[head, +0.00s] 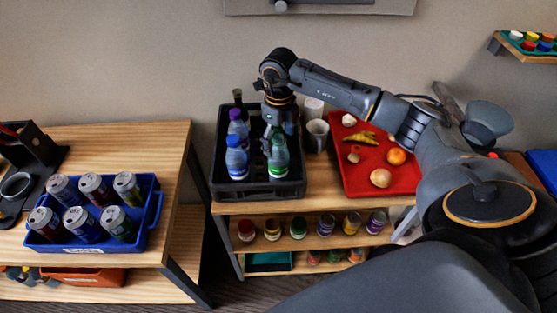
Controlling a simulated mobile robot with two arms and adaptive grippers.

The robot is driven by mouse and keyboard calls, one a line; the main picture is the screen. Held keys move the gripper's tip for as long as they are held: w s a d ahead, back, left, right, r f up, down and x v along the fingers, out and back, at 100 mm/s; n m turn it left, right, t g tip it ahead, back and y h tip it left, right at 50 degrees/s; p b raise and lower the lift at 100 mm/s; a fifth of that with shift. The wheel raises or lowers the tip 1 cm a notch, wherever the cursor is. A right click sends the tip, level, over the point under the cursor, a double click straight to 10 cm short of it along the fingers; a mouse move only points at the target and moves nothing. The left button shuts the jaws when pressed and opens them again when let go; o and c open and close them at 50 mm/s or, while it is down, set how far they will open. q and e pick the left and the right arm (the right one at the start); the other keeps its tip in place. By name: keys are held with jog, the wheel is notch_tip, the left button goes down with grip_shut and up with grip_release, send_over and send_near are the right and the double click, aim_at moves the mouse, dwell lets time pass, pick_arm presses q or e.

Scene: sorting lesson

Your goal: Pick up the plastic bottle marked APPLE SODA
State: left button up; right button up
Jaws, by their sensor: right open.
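A black crate (262,191) on the wooden shelf holds several plastic bottles. A bottle with a green cap and green contents (279,160) stands upright at the crate's front right. A blue-capped bottle (236,160) stands to its left, with a purple-capped bottle (238,125) behind. A dark bottle (239,98) is at the back. The label lettering is too small to read, so I cannot tell which is APPLE SODA. My right gripper (276,138) points down into the crate, open, close at the green-capped bottle and partly covering it; contact is unclear. My left gripper is out of view.
Right of the crate are a grey cup (317,134) and a red tray (360,184) with food items. Jars (298,227) fill the shelf below. A blue crate of cans (148,238) stands on the left table (125,145).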

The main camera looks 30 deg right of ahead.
aim_at(279, 148)
jog(key=shift+f+p, duration=0.35)
jog(key=shift+f, duration=1.3)
jog(key=shift+c, duration=0.2)
jog(key=c, duration=1)
jog(key=shift+c, duration=0.2)
jog(key=shift+r, duration=0.2)
